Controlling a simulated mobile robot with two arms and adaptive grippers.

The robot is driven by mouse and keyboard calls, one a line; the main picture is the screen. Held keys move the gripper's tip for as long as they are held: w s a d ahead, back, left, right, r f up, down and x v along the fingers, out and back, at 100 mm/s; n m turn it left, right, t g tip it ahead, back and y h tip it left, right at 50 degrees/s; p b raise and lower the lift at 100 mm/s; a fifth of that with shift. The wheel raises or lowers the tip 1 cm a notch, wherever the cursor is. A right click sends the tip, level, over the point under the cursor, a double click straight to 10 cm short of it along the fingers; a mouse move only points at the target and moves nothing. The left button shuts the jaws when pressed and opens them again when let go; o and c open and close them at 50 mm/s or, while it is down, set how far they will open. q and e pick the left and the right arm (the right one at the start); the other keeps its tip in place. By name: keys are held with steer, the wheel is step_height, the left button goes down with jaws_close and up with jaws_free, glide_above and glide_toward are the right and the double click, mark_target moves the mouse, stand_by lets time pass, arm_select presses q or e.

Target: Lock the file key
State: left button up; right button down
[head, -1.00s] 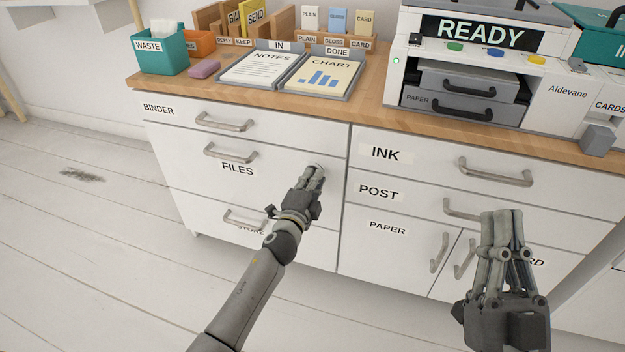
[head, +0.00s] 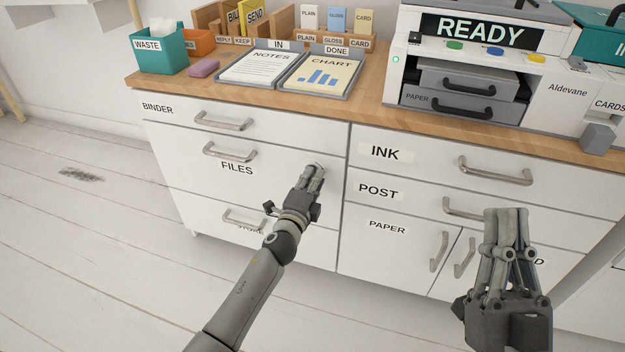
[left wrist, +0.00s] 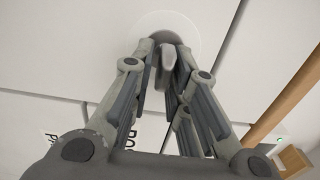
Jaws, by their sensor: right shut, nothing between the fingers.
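The file key (left wrist: 168,58) is a small grey tab at a pale round lock plate (left wrist: 166,34), seen in the left wrist view. The plate sits on the white front of the FILES drawer (head: 265,177), right of its label. My left gripper (head: 315,172) is at the lock with its fingers around the key; they look closed on it, and it also shows in the left wrist view (left wrist: 170,60). In the head view the fingers hide the key. The FILES drawer looks closed. My right gripper (head: 507,213) is shut and empty, in front of the right-hand cabinet.
The FILES drawer handle (head: 229,153) is left of my left gripper. The POST handle (head: 465,211) is close behind my right gripper in the picture. Trays and a printer (head: 465,85) stand on the wooden top. The floor at left is clear.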

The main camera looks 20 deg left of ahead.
arm_select(q)
steer(key=shift+o, duration=0.9)
steer(key=s, duration=1.2)
steer(key=shift+a, duration=0.2)
